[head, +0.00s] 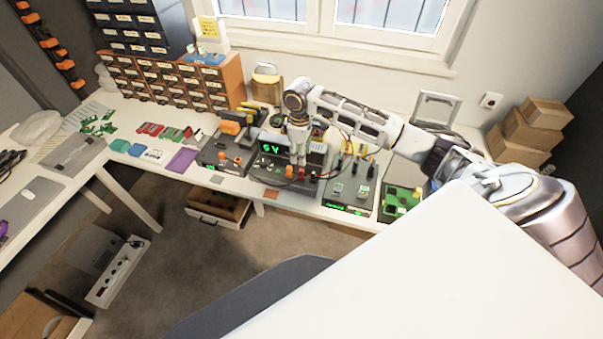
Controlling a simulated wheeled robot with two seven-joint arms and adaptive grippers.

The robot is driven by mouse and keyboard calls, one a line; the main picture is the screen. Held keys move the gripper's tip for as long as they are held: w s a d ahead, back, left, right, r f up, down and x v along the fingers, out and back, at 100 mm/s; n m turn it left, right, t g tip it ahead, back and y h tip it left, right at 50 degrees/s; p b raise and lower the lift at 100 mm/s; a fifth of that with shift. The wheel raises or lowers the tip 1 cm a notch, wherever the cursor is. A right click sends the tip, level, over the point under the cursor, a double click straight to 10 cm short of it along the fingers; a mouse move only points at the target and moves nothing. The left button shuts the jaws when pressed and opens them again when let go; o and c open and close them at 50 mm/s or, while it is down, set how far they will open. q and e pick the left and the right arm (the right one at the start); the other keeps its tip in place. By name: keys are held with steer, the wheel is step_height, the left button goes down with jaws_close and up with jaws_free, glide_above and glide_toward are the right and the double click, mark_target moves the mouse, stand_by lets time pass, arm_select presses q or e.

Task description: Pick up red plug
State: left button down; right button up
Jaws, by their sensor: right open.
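My right arm comes in from the right, and its gripper (298,160) points down over the dark device with the green "6V" display (269,148). The jaws are open, with the fingertips just above the front of the device. A small red piece (301,173), which looks like the red plug, stands on the device's front part right below the fingertips. It looks outside the jaws, but the exact gap is too small to tell. An orange piece (289,171) is close on its left. My left gripper is not in view.
Similar dark devices stand left (222,158) and right (349,190) on the white bench, with a green circuit board (398,199) farther right. Thin cables run beside the gripper. Drawer cabinets (165,82) stand at the back left. An open drawer (215,208) shows below the bench.

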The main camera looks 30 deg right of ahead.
mark_target(302, 170)
steer(key=shift+f, duration=2.85)
steer(key=shift+w+d+f+p, duration=0.1)
steer(key=shift+d+f+p, duration=0.15)
steer(key=shift+f, duration=0.7)
steer(key=shift+w+d+f+p, duration=0.1)
steer(key=shift+d+f+p, duration=0.1)
steer(key=shift+f, duration=1.45)
steer(key=c, duration=0.9)
